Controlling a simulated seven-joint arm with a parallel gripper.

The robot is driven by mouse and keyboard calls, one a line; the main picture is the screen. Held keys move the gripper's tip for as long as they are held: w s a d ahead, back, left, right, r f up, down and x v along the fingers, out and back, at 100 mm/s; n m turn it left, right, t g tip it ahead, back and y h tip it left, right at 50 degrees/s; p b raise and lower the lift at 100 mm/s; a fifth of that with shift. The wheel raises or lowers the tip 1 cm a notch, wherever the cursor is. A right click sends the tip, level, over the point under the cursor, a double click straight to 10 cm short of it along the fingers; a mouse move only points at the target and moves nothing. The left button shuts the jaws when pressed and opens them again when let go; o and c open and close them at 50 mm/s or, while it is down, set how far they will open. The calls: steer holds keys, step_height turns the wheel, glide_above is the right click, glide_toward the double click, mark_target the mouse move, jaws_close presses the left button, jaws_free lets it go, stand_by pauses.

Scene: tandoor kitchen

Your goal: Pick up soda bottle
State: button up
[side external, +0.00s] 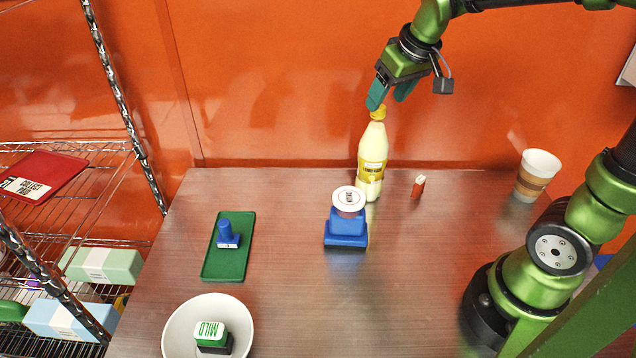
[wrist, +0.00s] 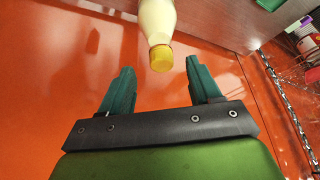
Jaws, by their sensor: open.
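The soda bottle (side external: 371,165) stands upright at the back of the table, pale yellow with a yellow cap and yellow label. My gripper (side external: 389,98) is just above its cap in the side view, with teal fingers apart and nothing held. In the wrist view the bottle (wrist: 158,25) points its yellow cap toward the gap between my open fingers (wrist: 160,80). The cap lies beyond the fingertips there, nearer the right finger. Only the upper part of the bottle shows in the wrist view.
A blue stand with a round white-topped item (side external: 346,228) is close in front of the bottle. A small orange-and-white item (side external: 418,186) lies to its right, and a cup (side external: 537,175) farther right. A green tray (side external: 212,268) and white bowl (side external: 172,330) are at left.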

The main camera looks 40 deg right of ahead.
steer(key=x, duration=0.5)
steer(key=shift+w+f, duration=0.15)
steer(key=shift+w, duration=0.05)
jaws_close()
stand_by(1.2)
